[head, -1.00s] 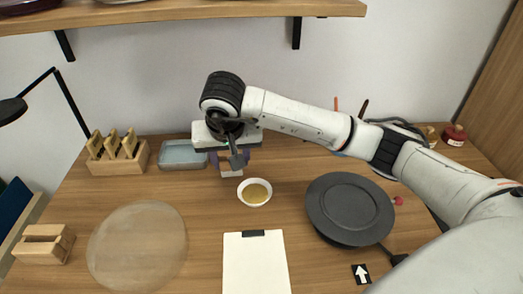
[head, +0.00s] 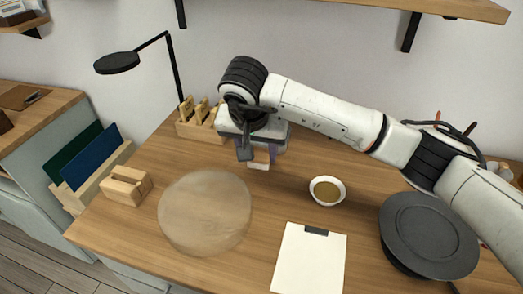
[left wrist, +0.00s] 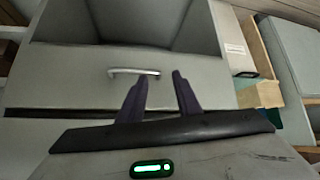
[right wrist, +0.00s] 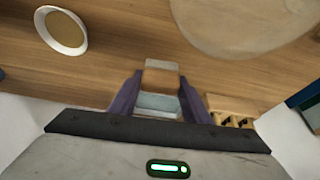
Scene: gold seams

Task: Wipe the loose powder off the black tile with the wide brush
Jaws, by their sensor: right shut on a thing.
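My right gripper (head: 260,150) is shut on a small block-like brush (head: 258,164) with a pale end and a tan band. It holds the brush over the back of the table, left of the bowl. The brush also shows between the fingers in the right wrist view (right wrist: 162,66). I cannot make out a black tile or loose powder on one; a dark grey round disc on a stand (head: 430,235) is at the right. My left gripper (left wrist: 156,78) is open and empty, facing a grey drawer front with a metal handle.
A translucent round mat (head: 205,212) lies at mid-left. A bowl of golden-brown contents (head: 327,190) and a white clipboard (head: 308,262) are right of it. A wooden rack (head: 190,128) stands behind; a wooden block (head: 126,186) sits at the left edge.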

